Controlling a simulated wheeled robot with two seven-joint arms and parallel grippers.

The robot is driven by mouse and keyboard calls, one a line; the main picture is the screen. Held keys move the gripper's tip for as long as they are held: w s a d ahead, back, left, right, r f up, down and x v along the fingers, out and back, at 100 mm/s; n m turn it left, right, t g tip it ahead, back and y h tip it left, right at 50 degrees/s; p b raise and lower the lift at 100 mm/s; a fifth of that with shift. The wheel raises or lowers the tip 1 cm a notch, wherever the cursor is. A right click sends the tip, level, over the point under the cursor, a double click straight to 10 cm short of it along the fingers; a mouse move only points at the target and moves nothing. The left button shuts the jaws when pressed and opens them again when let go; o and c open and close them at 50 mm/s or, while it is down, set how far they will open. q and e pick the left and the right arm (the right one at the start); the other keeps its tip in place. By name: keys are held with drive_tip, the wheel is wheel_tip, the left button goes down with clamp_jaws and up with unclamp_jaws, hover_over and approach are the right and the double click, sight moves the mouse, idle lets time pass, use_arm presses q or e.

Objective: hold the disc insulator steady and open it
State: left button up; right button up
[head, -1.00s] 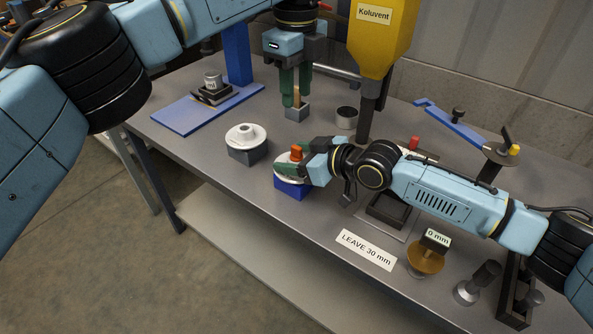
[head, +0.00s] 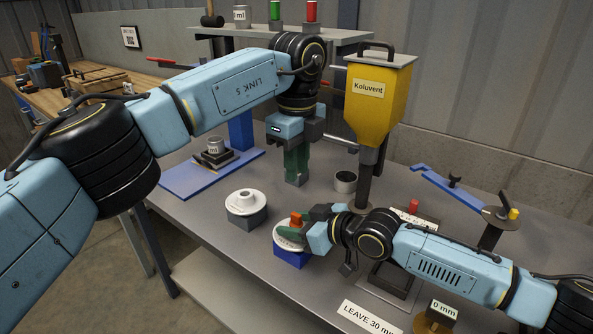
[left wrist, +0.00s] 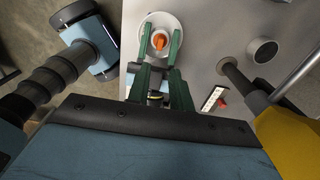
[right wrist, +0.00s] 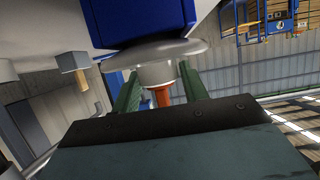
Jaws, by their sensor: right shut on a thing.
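The disc insulator (head: 281,236), a white disc with an orange top piece (head: 296,218), sits on a blue block (head: 290,258). My right gripper (head: 296,236) reaches in from the right and is shut on the insulator. In the right wrist view its green fingers flank the insulator's white hub (right wrist: 158,72), with the orange piece (right wrist: 162,96) between them. My left gripper (head: 296,178) points down, empty, behind and above the insulator in the head view. In the left wrist view its fingers (left wrist: 162,38) are apart, with the white disc (left wrist: 167,21) showing between and beyond them.
A second white disc (head: 245,198) stands on a grey block to the left. The yellow Koluvent hopper (head: 378,108) and its spout stand close right of my left gripper. A grey cup (head: 345,181) is behind. A blue lever (head: 450,184) is at the right.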

sight(297, 214)
use_arm(q)
wheel_tip(297, 214, down, 11)
drive_tip(key=shift+r, duration=0.1)
idle(0.3)
clamp_jaws()
drive_tip(key=shift+r, duration=0.2)
idle(0.8)
drive_tip(key=shift+r, duration=1)
